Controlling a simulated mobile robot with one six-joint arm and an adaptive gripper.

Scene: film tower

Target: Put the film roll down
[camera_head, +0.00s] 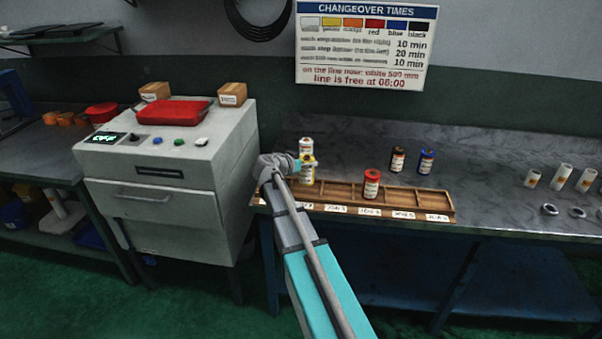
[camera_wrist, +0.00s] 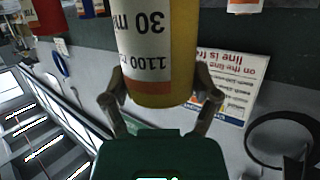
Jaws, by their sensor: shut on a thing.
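My gripper (camera_head: 288,165) is shut on a yellow film roll (camera_head: 307,172) with a white label, at the left end of the wooden tray (camera_head: 418,212). In the wrist view the yellow roll (camera_wrist: 181,50) sits between the two fingers of my gripper (camera_wrist: 158,92), its label upside down in the picture. The roll looks about upright over the left part of the tray. I cannot tell whether its base touches the tray. A white roll (camera_head: 306,145) shows just behind it. A red roll (camera_head: 371,184) stands in a middle compartment.
A black roll (camera_head: 398,160) and a blue roll (camera_head: 427,162) stand on the bench (camera_head: 480,190) behind the tray. White tubes (camera_head: 561,177) stand at the right. A grey machine (camera_head: 170,190) stands left of my arm. The tray's right compartments look empty.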

